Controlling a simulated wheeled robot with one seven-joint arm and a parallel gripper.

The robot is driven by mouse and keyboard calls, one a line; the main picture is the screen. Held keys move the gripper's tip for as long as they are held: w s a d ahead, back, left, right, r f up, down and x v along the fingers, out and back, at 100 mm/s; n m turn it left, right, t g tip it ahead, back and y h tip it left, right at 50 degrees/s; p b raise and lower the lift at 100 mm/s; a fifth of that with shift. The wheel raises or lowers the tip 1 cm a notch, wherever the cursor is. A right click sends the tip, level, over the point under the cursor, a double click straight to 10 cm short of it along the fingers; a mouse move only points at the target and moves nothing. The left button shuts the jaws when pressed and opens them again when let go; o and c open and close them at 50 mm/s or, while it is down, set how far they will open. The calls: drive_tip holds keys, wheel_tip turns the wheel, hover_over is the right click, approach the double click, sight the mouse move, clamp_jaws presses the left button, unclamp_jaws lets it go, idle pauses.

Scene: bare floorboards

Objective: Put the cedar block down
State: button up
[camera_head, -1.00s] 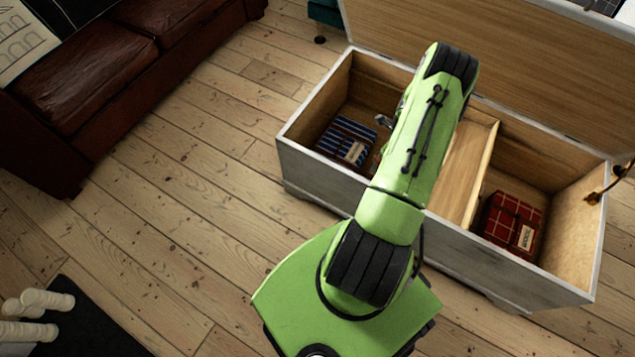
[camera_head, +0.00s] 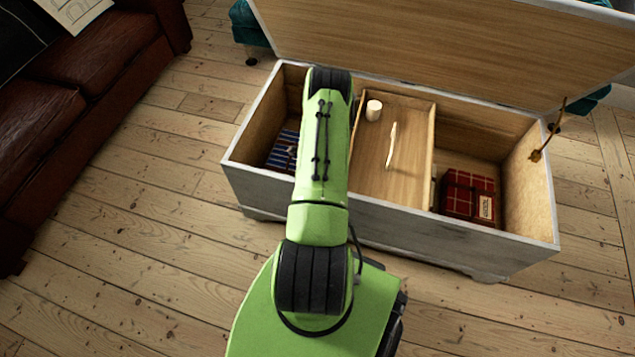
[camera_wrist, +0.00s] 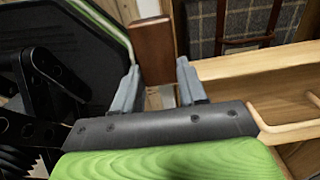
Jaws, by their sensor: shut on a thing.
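The cedar block (camera_wrist: 153,48) is a reddish-brown upright piece in the wrist view. My gripper (camera_wrist: 157,84) is shut on it, with one grey finger on each side of its lower part. In the head view my own arm hides the gripper and the block. Below the arm's far end is the open chest (camera_head: 375,220), grey-white outside and bare wood inside. The wrist view does not show clearly whether the block touches anything beneath it.
A wooden tray (camera_head: 372,178) spans the chest's middle, holding a white cylinder (camera_head: 374,110) and a thin pale piece (camera_head: 392,146). A blue-striped bundle (camera_head: 283,150) lies left, a red plaid one (camera_head: 468,196) right. The lid (camera_head: 450,45) stands open behind. A leather sofa (camera_head: 60,120) is left.

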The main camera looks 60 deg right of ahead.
drive_tip(key=shift+r, duration=0.1)
drive_tip(key=shift+f, duration=0.2)
drive_tip(key=o, duration=1)
drive_tip(key=shift+r, duration=0.1)
